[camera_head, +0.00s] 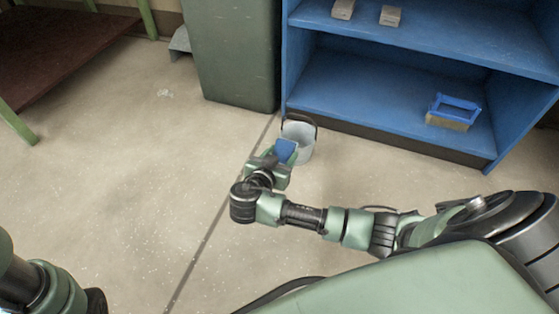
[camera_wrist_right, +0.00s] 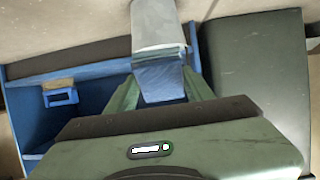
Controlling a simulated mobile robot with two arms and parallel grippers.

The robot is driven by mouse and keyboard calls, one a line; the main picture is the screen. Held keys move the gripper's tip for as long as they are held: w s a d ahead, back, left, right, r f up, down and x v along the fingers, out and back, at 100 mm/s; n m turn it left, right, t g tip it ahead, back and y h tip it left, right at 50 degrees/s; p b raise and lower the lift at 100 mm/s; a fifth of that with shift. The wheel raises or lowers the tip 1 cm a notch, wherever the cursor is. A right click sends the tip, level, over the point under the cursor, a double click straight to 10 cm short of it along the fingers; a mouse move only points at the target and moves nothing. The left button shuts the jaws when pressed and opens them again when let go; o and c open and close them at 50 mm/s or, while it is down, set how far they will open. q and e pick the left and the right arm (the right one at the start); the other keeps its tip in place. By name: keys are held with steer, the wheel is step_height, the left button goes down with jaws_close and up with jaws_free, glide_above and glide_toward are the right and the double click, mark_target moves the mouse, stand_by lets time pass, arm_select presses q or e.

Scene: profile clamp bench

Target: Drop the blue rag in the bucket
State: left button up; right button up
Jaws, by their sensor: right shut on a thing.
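The blue rag (camera_head: 286,148) is held in my right gripper (camera_head: 283,157), which is shut on it. In the right wrist view the rag (camera_wrist_right: 160,82) sits between the two green fingers (camera_wrist_right: 160,95). The light grey bucket (camera_head: 308,146) stands on the floor in front of the blue shelf, with a dark handle raised. In the head view the rag overlaps the bucket's near left side; I cannot tell if it is over the opening. The bucket (camera_wrist_right: 158,25) also shows just beyond the rag in the right wrist view. Only part of my left arm shows at the lower left.
The blue shelf (camera_head: 385,95) stands behind the bucket, with a blue-topped box (camera_head: 452,112) on its lower board and two small blocks (camera_head: 390,16) above. A dark green cabinet (camera_head: 232,50) stands behind left. A brown table (camera_head: 55,40) is far left. Floor at left is clear.

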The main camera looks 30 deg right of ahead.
steer(key=b+x, duration=0.6)
steer(key=x, duration=0.7)
steer(key=shift+d+r, duration=0.15)
steer(key=shift+r, duration=0.15)
steer(key=shift+w, duration=0.1)
steer(key=o, duration=1.3)
steer(key=shift+c, duration=0.2)
